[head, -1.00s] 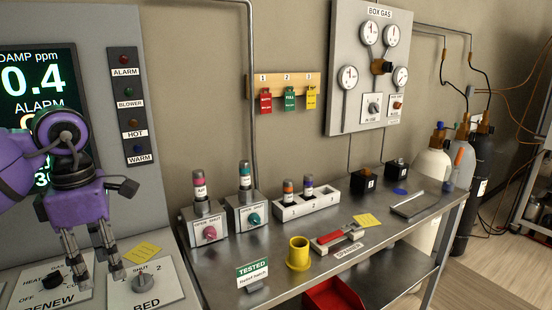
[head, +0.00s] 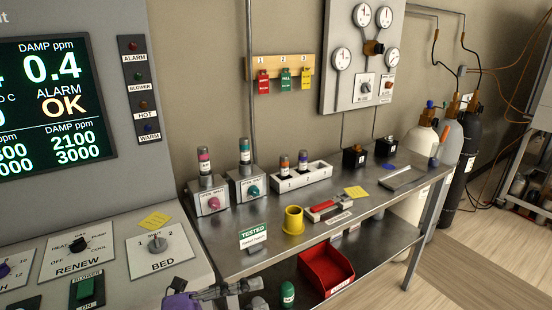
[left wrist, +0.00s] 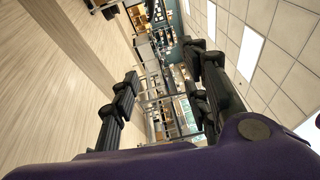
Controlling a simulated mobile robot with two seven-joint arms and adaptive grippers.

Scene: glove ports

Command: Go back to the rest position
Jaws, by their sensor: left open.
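My purple left gripper (head: 232,290) shows at the bottom edge of the head view, in front of the bench and below the BED dial (head: 158,243). Most of its arm is cut off by the frame. In the left wrist view the two dark fingers of my left gripper (left wrist: 160,68) stand well apart with nothing between them, so it is open and empty. Beyond them are the floor, the ceiling and distant shelving. My right gripper is not in either view.
The metal bench (head: 225,262) carries a yellow cup (head: 293,221) and valve boxes. A red bin (head: 326,270) and a green canister (head: 287,294) are on its lower shelf, near my left gripper. The control panel (head: 205,275) stands at left. Floor at right (head: 480,260) is clear.

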